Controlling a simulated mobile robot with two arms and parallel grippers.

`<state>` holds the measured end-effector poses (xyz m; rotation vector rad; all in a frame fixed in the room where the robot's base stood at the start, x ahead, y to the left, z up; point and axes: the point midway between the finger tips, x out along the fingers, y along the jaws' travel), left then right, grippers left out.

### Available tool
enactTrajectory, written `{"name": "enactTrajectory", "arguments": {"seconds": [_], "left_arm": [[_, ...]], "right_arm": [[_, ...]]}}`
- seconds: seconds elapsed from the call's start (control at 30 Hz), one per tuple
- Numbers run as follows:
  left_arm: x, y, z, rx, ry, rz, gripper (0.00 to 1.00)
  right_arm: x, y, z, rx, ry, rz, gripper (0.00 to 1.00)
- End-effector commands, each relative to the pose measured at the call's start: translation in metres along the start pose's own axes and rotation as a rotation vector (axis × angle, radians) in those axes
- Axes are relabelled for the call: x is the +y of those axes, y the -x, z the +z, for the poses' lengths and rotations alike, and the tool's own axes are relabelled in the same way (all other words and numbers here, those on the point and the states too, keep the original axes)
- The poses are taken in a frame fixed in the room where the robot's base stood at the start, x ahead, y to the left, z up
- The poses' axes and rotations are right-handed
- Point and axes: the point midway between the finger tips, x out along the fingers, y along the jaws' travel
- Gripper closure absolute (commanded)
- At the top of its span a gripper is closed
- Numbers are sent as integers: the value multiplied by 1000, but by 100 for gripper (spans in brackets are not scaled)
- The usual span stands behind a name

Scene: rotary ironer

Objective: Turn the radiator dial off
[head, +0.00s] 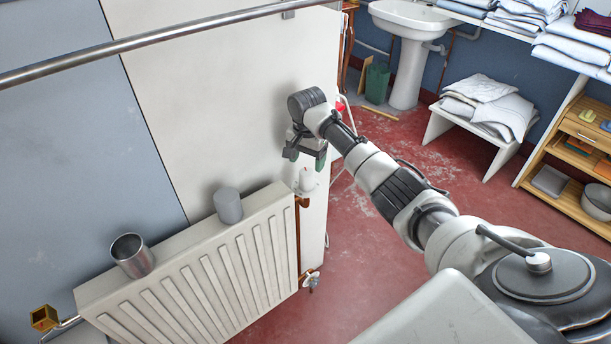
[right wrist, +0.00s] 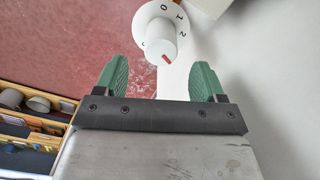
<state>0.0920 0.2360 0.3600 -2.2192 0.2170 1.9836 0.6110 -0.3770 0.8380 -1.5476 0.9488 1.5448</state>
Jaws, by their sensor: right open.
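The radiator dial (head: 307,181) is a white knob at the top right end of the white radiator (head: 215,262). In the right wrist view the dial (right wrist: 160,32) shows black numerals on its rim, among them 1 and 2, and a red mark on its narrower grip. Which numeral the mark lines up with I cannot tell. My right gripper (head: 306,158) is just above the dial in the head view, with its green fingers pointing down. In the right wrist view the gripper (right wrist: 162,78) is open and empty, and the dial lies beyond the fingertips, apart from them. My left gripper is out of view.
A metal cup (head: 132,256) and a grey cylinder (head: 228,206) stand on the radiator top. A copper pipe (head: 298,238) runs down beside it. A metal rail (head: 160,40) crosses above.

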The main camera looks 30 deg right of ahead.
Motion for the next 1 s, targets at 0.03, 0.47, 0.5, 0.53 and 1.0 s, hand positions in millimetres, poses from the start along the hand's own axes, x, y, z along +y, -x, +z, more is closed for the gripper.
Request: {"name": "enactTrajectory", "arguments": {"seconds": [0.03,0.47,0.5,0.53,1.0], "left_arm": [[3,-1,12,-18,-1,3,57],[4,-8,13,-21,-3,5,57],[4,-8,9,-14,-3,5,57],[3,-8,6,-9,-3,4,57],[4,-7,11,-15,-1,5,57]], "right_arm": [[0,-12,1,-2,0,3,30],[0,-65,0,0,1,0,30],[0,-66,0,0,1,0,30],[0,-66,0,0,1,0,30],[0,-66,0,0,1,0,68]]}}
